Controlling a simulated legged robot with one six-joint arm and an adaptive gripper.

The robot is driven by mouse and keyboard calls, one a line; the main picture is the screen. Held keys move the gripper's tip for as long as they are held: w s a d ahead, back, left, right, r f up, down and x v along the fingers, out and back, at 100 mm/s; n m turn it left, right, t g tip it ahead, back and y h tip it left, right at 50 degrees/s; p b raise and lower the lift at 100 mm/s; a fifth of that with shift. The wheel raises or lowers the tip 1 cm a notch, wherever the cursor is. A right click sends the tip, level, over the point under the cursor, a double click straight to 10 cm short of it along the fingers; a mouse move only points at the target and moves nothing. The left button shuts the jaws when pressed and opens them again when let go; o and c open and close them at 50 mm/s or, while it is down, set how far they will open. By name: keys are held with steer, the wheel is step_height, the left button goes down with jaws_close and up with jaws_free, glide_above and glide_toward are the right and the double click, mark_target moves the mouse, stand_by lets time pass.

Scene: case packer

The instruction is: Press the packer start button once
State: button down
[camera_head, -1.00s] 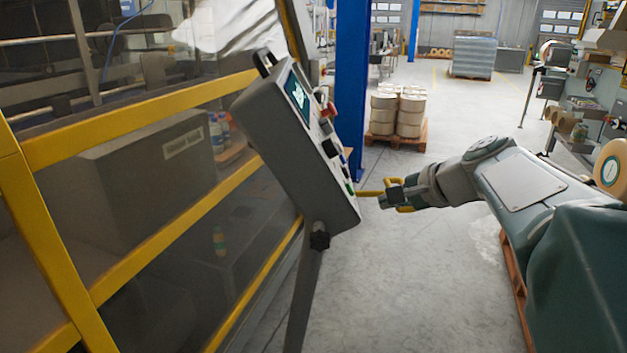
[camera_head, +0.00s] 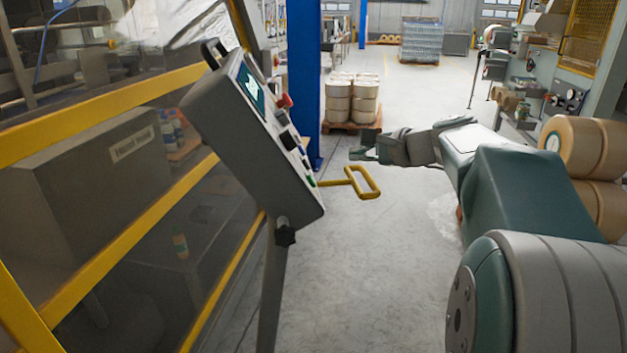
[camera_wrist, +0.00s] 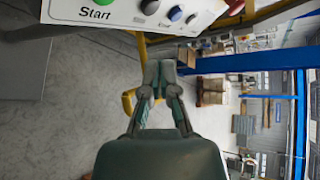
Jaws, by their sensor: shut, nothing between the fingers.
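The grey control box (camera_head: 235,135) stands tilted on a post at the left centre in the head view, its button face turned right. The green start button (camera_head: 311,182) is near the lower end of that face. In the wrist view the green button (camera_wrist: 105,2) is cut by the top edge, beside the printed word "Start". My gripper (camera_head: 360,151) is shut and empty, to the right of the button face and apart from it. In the wrist view the gripper fingertips (camera_wrist: 159,62) are below and right of the green button, with a gap.
Other buttons, including a red one (camera_head: 284,101), sit higher on the face. A yellow-framed guard (camera_head: 110,110) is at left. A blue post (camera_head: 305,80) stands behind.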

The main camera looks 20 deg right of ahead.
mark_target(312, 181)
steer(key=w+a+f, duration=0.1)
steer(key=a+f, duration=0.2)
steer(key=a, duration=0.3)
steer(key=shift+w+f, duration=0.2)
steer(key=shift+f, duration=0.05)
stand_by(1.2)
steer(key=shift+a+f, duration=0.1)
steer(key=shift+a, duration=0.25)
